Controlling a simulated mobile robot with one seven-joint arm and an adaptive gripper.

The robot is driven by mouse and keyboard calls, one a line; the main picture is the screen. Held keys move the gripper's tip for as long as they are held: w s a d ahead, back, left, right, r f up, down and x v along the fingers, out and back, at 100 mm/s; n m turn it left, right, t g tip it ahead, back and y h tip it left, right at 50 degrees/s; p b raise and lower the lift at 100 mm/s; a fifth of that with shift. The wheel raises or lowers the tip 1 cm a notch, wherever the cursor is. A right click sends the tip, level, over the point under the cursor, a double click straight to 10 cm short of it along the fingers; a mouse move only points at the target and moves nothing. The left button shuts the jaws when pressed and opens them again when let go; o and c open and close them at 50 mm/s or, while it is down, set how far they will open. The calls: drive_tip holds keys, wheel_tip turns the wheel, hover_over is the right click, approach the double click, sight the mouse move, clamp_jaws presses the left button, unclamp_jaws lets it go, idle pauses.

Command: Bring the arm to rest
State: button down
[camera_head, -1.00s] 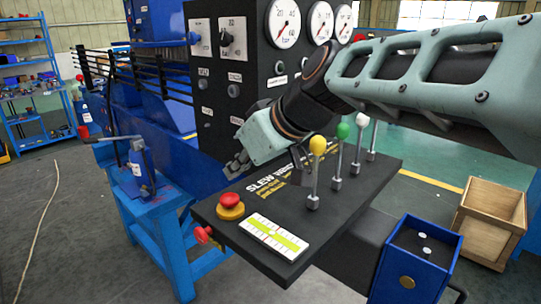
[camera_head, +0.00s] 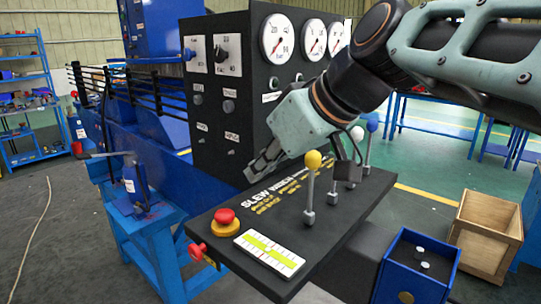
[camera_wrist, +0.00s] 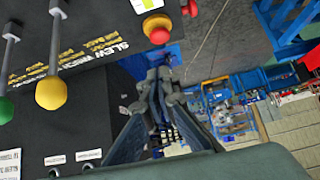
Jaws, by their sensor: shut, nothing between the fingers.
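My gripper (camera_head: 258,172) is shut and empty. In the head view it hangs over the back left of the black control desk (camera_head: 215,222), in front of the upright gauge panel (camera_head: 222,105). My pale green arm reaches in from the upper right. In the wrist view the shut fingers (camera_wrist: 160,78) point past the desk's edge, with floor beyond. The yellow-knobbed lever (camera_head: 313,160) stands to the right of the gripper. The green knob (camera_wrist: 5,110) shows in the wrist view, but my wrist hides it in the head view.
A red mushroom button (camera_head: 225,216) and a level strip (camera_head: 269,253) sit on the desk's front left. White (camera_head: 357,133) and blue (camera_head: 372,125) knobs stand close behind my wrist. A blue box (camera_head: 446,290) and wooden crate (camera_head: 512,222) are at right.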

drive_tip(key=s+d+f+m+h+p, duration=0.2)
drive_tip(key=s+d+f+m+h, duration=0.1)
drive_tip(key=d, duration=0.5)
drive_tip(key=s+d+f+m+h+p, duration=0.3)
drive_tip(key=s+d+f+m, duration=0.3)
drive_tip(key=s+d+f, duration=0.2)
wheel_tip(320, 180, down, 2)
drive_tip(key=shift+s+h, duration=0.3)
drive_tip(key=shift+d, duration=0.1)
